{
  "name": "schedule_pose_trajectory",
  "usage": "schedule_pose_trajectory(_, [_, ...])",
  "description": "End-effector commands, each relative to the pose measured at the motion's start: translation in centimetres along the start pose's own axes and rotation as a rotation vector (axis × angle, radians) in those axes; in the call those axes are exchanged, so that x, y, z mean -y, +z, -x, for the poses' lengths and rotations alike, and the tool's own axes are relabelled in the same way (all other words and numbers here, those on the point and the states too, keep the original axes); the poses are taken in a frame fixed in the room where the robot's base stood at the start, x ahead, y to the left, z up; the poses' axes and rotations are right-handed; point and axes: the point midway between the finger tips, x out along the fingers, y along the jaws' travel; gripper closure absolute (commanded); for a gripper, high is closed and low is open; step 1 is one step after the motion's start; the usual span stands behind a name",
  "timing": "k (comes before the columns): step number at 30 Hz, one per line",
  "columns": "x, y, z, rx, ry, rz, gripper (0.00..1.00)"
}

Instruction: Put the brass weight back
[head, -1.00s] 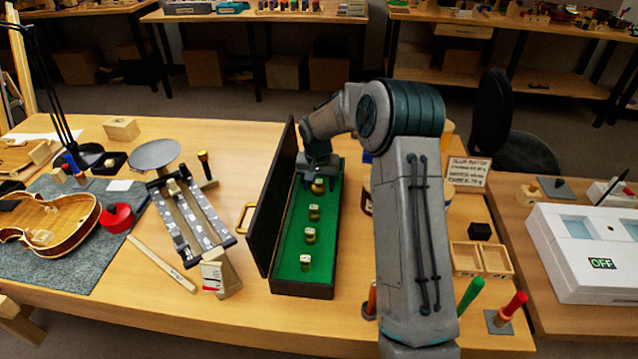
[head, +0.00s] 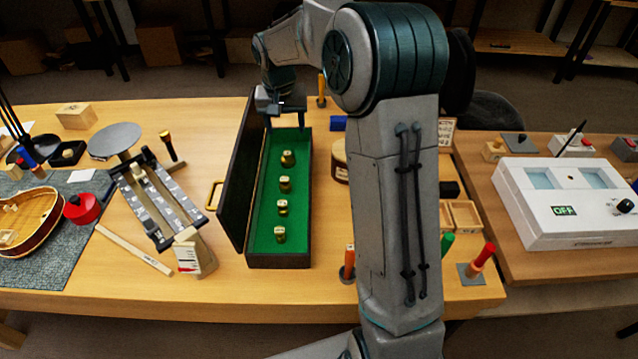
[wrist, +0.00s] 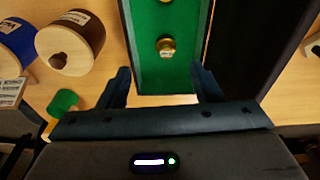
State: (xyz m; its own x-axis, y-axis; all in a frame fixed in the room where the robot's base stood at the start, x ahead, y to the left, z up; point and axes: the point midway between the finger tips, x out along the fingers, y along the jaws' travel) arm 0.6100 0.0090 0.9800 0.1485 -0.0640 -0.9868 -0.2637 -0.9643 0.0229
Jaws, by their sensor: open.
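A long dark case (head: 270,261) with a green lining (head: 263,215) stands open on the bench, its dark lid (head: 238,185) raised on the left. Several brass weights stand upright in a row in it. The farthest and largest brass weight (head: 288,158) stands on the green lining. My gripper (head: 285,124) is open and empty above the far end of the case, clear of that weight. In the wrist view, my gripper's fingers (wrist: 160,70) are apart with nothing between them. One brass weight (wrist: 166,46) shows beyond the fingertips; the nearer ones do not show there.
A balance (head: 155,200) with a round pan (head: 116,139) stands left of the case. A round wooden container (head: 339,165) stands close on the right, partly behind my arm. A small wooden tray (head: 461,217) and a white instrument (head: 565,205) are farther right.

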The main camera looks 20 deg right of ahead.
Motion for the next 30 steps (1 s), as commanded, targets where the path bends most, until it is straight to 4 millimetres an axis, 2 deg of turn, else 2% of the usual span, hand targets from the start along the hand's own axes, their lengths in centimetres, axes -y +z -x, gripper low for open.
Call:
schedule_pose_trajectory(1, [-0.4, 1.5, 1.5, -0.011, 0.006, 0.019, 0.41])
schedule_pose_trajectory(6, [-2.0, 6.7, 4.7, -0.028, 0.018, 0.079, 0.41])
schedule_pose_trajectory(13, [-4.7, 14.3, 7.5, -0.05, 0.013, 0.14, 0.41])
schedule_pose_trajectory(21, [-7.6, 23.5, 8.3, -0.073, -0.029, 0.198, 0.41])
schedule_pose_trajectory(24, [-8.3, 26.1, 8.0, -0.079, -0.047, 0.214, 0.41])
schedule_pose_trajectory(27, [-8.7, 27.9, 7.7, -0.083, -0.063, 0.225, 0.41])
schedule_pose_trajectory(30, [-9.1, 28.9, 7.4, -0.085, -0.072, 0.232, 0.41])
